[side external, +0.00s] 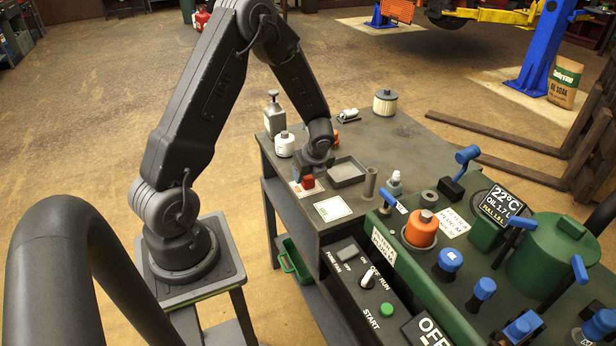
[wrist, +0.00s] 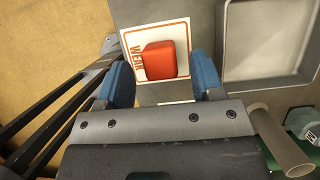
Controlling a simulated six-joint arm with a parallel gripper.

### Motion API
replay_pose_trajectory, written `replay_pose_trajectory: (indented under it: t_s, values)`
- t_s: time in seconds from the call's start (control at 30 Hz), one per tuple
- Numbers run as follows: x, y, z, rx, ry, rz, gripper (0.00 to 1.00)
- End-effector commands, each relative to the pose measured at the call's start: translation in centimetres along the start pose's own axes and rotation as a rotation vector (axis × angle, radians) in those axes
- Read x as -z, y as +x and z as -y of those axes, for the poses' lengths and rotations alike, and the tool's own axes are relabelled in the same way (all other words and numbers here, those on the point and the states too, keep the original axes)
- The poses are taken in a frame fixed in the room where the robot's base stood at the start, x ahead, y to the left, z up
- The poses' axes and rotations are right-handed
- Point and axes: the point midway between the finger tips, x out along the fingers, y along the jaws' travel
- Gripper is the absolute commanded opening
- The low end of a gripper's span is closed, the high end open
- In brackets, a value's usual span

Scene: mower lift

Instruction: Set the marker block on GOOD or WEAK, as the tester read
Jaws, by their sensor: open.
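The red marker block (wrist: 159,60) sits on the orange-bordered WEAK card (wrist: 183,28); the word shows beside its left edge. In the side view the block (side external: 308,182) and that card (side external: 297,188) are at the near left of the bench top. My gripper (wrist: 162,70) is open and empty, its blue fingers apart on either side, just short of the block in the wrist view. In the side view my gripper (side external: 317,160) is low, just behind the block. A green-bordered card (side external: 333,208) lies nearer the camera; its word is too small to read.
A shallow grey tray (side external: 347,172) and an upright tube (side external: 370,183) stand right of the cards. Bottles (side external: 284,145) and a filter (side external: 385,102) stand farther back. A display (side external: 500,205) reads 22°C, OIL 1.7 L. The green machine deck fills the right.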

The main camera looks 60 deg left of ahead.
Motion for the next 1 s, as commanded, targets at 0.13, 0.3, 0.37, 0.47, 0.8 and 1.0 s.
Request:
replay_pose_trajectory:
  t_s: [0.13, 0.3, 0.37, 0.47, 0.8, 1.0]
  values:
    - [0.0, -3.4, 0.1, 0.006, 0.0, 0.003, 0.61]
    - [0.0, -6.9, 0.1, 0.005, 0.0, 0.001, 0.61]
    - [0.0, -7.8, 0.0, 0.004, 0.0, 0.001, 0.61]
    - [0.0, -9.1, 0.0, 0.002, 0.001, 0.001, 0.61]
    - [1.4, -15.5, -0.9, 0.074, -0.259, -0.033, 0.61]
    - [4.6, -23.9, -4.2, 0.173, -0.747, -0.179, 0.61]
